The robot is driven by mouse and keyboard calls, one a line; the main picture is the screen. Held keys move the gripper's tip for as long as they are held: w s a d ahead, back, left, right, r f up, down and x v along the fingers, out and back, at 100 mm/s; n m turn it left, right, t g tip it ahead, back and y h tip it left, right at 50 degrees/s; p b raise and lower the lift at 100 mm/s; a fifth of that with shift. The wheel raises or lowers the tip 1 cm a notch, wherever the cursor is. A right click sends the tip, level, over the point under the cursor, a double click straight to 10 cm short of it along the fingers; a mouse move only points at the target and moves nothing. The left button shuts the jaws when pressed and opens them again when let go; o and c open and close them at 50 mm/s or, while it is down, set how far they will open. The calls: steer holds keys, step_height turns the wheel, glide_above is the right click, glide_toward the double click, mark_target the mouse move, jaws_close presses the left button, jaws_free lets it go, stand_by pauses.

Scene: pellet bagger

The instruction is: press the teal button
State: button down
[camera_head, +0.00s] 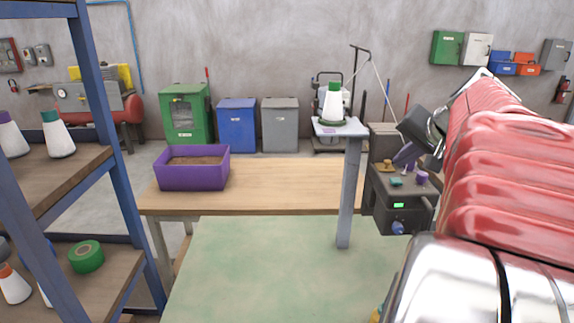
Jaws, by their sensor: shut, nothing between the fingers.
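The teal button (396,182) sits on the front part of the top of a dark control box (402,217), right of the table. A purple button (421,178) is to its right and a yellow knob (387,165) is behind it to the left. My gripper (405,156) is shut and empty, pointing down over the box top. It appears above and behind the teal button in the picture. The exact gap between fingertips and button is hard to judge. The teal button is not hidden.
A grey post (347,190) with a small shelf holding a white, green-capped cone (333,104) stands just left of the box. A purple bin (192,170) stands on the wooden table (280,185). A blue-framed rack (95,120) is at left.

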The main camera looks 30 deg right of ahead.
mark_target(399, 182)
steer(key=shift+r, duration=2.15)
